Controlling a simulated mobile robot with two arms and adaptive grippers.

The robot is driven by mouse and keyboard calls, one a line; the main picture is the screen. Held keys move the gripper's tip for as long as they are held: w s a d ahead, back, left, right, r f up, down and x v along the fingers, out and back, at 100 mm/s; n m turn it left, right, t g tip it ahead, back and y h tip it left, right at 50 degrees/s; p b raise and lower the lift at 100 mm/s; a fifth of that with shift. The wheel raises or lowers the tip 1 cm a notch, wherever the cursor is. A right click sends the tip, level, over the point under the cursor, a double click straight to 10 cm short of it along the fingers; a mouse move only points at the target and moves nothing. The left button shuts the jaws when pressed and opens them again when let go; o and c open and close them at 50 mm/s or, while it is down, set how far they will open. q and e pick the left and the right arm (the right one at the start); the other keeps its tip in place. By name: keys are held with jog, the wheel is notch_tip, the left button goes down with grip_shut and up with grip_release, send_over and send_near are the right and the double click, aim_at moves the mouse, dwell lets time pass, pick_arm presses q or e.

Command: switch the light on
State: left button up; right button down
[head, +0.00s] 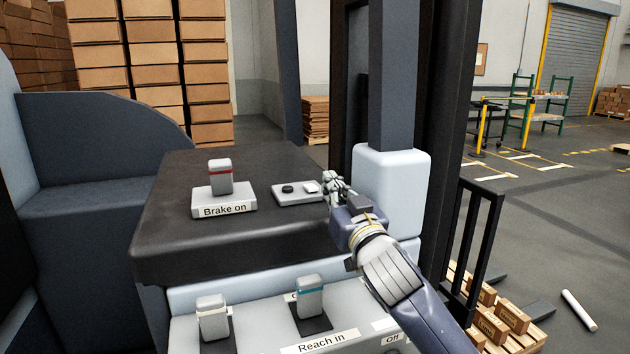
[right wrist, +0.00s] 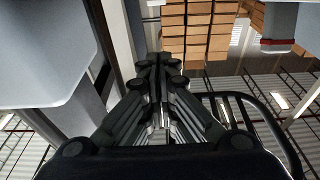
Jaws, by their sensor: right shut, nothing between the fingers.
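A small grey control panel (head: 280,200) lies on the dark console top. It has a round black knob (head: 287,188) and a pale square part (head: 311,188). No visible label names a light. My right gripper (head: 331,180) is at the right end of this panel, close to the pale part; I cannot tell if it touches. Its fingers are shut and empty, and in the right wrist view the closed fingers (right wrist: 160,62) point away from the camera. My left gripper is not in view.
Two more levers, one plain (head: 211,315) and one teal-banded (head: 309,298), stand on the lower shelf near "Reach in". A pale post (head: 392,185) rises just right of the gripper.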

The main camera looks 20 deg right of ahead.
aim_at(311, 188)
jog(key=w+p, duration=0.1)
jog(key=w, duration=0.2)
jog(key=w+r+p, duration=0.1)
jog(key=w, duration=0.2)
jog(key=shift+w+r, duration=0.1)
jog(key=shift+r, duration=0.05)
jog(key=w, duration=0.1)
jog(key=w+p, duration=0.1)
jog(key=w, duration=0.1)
jog(key=shift+w+a+r, duration=0.15)
jog(key=shift+w+r, duration=0.05)
jog(key=shift+r, duration=0.15)
notch_tip(311, 188, down, 3)
jog(key=shift+f+p, duration=0.1)
jog(key=shift+p, duration=0.25)
jog(key=shift+s+f, duration=0.1)
jog(key=shift+f, duration=0.3)
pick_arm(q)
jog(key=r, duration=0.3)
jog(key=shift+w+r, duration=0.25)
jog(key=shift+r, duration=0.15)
pick_arm(e)
jog(key=shift+f, duration=0.1)
